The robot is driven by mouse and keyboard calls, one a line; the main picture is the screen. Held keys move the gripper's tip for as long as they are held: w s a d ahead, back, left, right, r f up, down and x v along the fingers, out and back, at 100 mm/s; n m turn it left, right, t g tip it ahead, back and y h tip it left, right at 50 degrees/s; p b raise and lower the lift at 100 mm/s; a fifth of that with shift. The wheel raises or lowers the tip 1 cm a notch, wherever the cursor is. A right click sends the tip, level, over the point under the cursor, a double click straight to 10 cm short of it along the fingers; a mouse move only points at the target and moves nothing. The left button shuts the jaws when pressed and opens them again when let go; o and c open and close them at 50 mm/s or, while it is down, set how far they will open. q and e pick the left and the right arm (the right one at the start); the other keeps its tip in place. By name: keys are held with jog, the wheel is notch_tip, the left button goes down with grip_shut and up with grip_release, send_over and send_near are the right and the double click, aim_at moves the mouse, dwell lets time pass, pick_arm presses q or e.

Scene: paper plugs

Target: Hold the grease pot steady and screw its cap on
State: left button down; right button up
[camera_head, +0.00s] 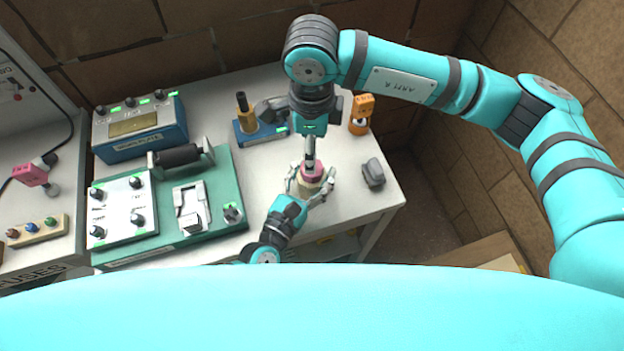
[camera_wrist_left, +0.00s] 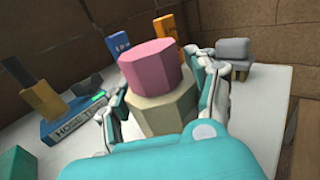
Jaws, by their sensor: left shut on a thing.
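The grease pot is a cream, faceted pot (camera_wrist_left: 162,116) standing upright on the white table. The pink cap (camera_wrist_left: 150,66) sits on top of it, slightly off to the left in the left wrist view. In the head view the pot and pink cap (camera_head: 313,171) are partly covered by my grippers. My left gripper (camera_head: 311,188) is shut around the pot, with a finger on each side. My right gripper (camera_head: 310,163) points down just over the cap. Its fingers overlap in the head view, so their opening is hidden. It does not show in the left wrist view.
A grey object (camera_head: 373,173) lies right of the pot, close to the table edge. An orange bottle (camera_head: 361,113) and a blue hose stand (camera_head: 262,130) are behind. A green panel (camera_head: 170,205) with knobs fills the left. Bare table (camera_head: 345,205) lies right of the pot.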

jog(key=shift+f, duration=4.05)
jog(key=c, duration=1.2)
jog(key=m, duration=0.5)
jog(key=shift+w, duration=0.1)
jog(key=shift+c, duration=0.2)
jog(key=o, duration=1.4)
jog(key=shift+c, duration=0.2)
jog(key=shift+r, duration=0.1)
notch_tip(320, 180, up, 12)
